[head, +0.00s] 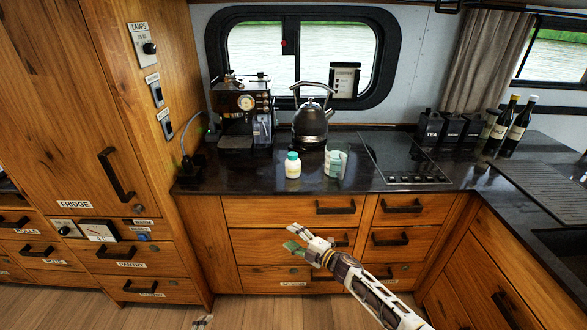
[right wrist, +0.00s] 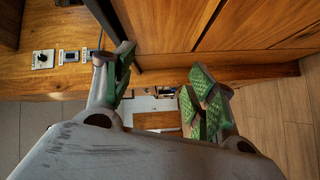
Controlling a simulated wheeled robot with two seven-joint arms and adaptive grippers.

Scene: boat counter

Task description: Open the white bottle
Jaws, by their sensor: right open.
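The white bottle (head: 293,166) stands upright on the dark counter, left of a clear glass jar. It has a pale greenish cap, which appears to be on, and a yellowish label. My right gripper (head: 298,240) is in front of the drawers, below the counter edge and below the bottle, not touching it. In the right wrist view its green-padded fingers (right wrist: 155,85) are spread apart with nothing between them. The bottle does not show in the right wrist view. My left gripper is not in view.
A glass jar (head: 336,162) stands close to the bottle's right. Behind are a coffee machine (head: 240,112) and a kettle (head: 311,122). A cooktop (head: 402,158) lies to the right, with canisters and bottles beyond. The counter (head: 245,182) in front of the bottle is clear.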

